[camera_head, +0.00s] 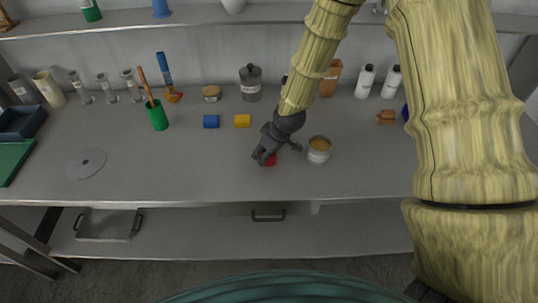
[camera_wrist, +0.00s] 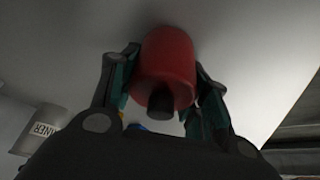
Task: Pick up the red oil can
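The red oil can (camera_wrist: 166,62) is a rounded red body with a dark cap facing the wrist camera. It lies between the two fingers of my gripper (camera_wrist: 166,82), close to both; firm contact cannot be made out. In the head view only a small red part of the can (camera_head: 270,160) shows, near the front of the bench. My gripper (camera_head: 277,152) is around it there, fingers spread, and hides much of it.
An open tin (camera_head: 319,150) stands just right of my gripper on the grey bench (camera_head: 210,165). A blue cylinder (camera_head: 211,121) and a yellow one (camera_head: 242,121) lie behind. The front left is mostly clear.

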